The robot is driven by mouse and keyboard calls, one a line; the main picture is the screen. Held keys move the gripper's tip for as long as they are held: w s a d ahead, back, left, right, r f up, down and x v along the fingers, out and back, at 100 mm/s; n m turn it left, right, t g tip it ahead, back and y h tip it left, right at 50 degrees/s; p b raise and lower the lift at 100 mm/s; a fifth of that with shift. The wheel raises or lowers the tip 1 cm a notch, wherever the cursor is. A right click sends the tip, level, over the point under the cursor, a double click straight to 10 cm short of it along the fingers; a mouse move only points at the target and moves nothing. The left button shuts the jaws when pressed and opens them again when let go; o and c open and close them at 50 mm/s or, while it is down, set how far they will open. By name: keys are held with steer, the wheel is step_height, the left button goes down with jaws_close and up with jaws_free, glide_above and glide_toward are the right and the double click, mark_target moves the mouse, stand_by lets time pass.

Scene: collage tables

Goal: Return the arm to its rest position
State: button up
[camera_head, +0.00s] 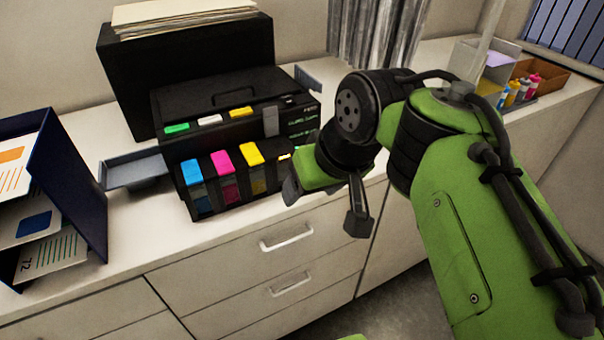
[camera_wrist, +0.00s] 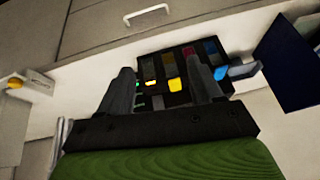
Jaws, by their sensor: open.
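My green and black arm comes in from the right in the head view and bends over the front of the white cabinet. My gripper (camera_head: 322,207) is beside the right end of a black printer (camera_head: 235,115), in front of the cabinet's edge. In the wrist view my gripper (camera_wrist: 163,85) shows two dark fingers spread apart with nothing held between them. The printer's ink tanks, blue, magenta and yellow (camera_head: 250,155), lie just left of the gripper; part of the printer's right end is hidden behind it.
A dark blue paper rack (camera_head: 85,185) stands at the left. A black box with papers (camera_head: 185,60) stands behind the printer. A brown tray (camera_head: 543,75) and ink bottles (camera_head: 522,90) stand at the far right. White drawers (camera_head: 270,270) with handles face the front.

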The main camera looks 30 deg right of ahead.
steer(key=shift+s, duration=0.1)
steer(key=s+a+f+n, duration=0.1)
steer(key=s+a+f, duration=0.6)
steer(key=f, duration=0.1)
steer(key=shift+s+a+n, duration=0.15)
steer(key=shift+s+n, duration=0.25)
stand_by(0.6)
